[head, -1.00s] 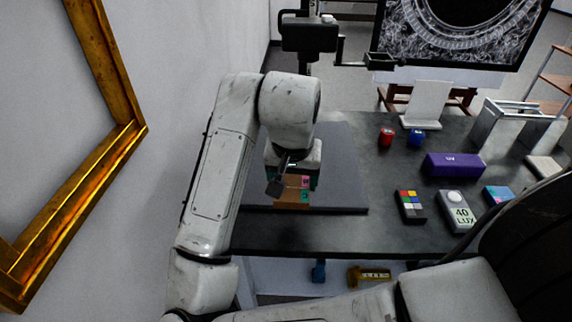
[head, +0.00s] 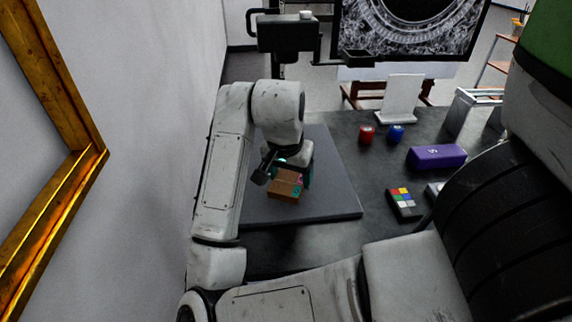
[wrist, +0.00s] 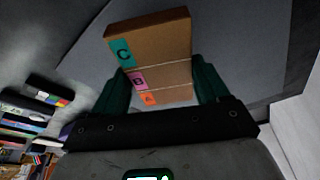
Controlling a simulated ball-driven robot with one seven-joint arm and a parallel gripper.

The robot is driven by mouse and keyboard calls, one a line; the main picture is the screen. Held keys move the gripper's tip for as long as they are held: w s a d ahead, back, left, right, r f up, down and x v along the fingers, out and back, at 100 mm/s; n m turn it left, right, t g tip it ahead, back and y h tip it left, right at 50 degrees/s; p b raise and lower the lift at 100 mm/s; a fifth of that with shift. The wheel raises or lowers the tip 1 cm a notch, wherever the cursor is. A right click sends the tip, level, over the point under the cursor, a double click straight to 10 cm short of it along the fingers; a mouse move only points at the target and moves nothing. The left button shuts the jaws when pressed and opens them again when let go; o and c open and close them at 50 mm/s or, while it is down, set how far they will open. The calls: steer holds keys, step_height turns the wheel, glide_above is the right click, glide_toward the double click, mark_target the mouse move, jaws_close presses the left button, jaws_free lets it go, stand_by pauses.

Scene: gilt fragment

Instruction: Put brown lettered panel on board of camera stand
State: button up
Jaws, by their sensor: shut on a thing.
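The brown lettered panel is a block of brown layers (head: 285,186) with coloured tags. In the wrist view (wrist: 165,45) the tags read C on teal, B on pink and A on orange, with pale lines between the layers. My gripper (head: 289,177) is shut on it, with a dark teal finger at each side in the wrist view (wrist: 162,88). The dark grey board (head: 335,190) of the camera stand (head: 286,36) lies flat on the table beneath. The panel is over the board's front part; I cannot tell whether it touches.
A gilt frame (head: 60,215) hangs on the left wall. The board's right part is clear.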

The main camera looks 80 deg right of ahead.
steer(key=d, duration=0.2)
steer(key=w+d, duration=0.1)
steer(key=d, duration=0.1)
steer(key=w+d, duration=0.1)
steer(key=d, duration=0.1)
steer(key=shift+w+d+f, duration=0.1)
steer(key=shift+w, duration=0.15)
steer(key=shift+f+b, duration=0.5)
steer(key=shift+f, duration=1.2)
steer(key=shift+f, duration=0.15)
steer(key=o, duration=1.1)
steer(key=p+v, duration=0.3)
steer(key=v, duration=0.9)
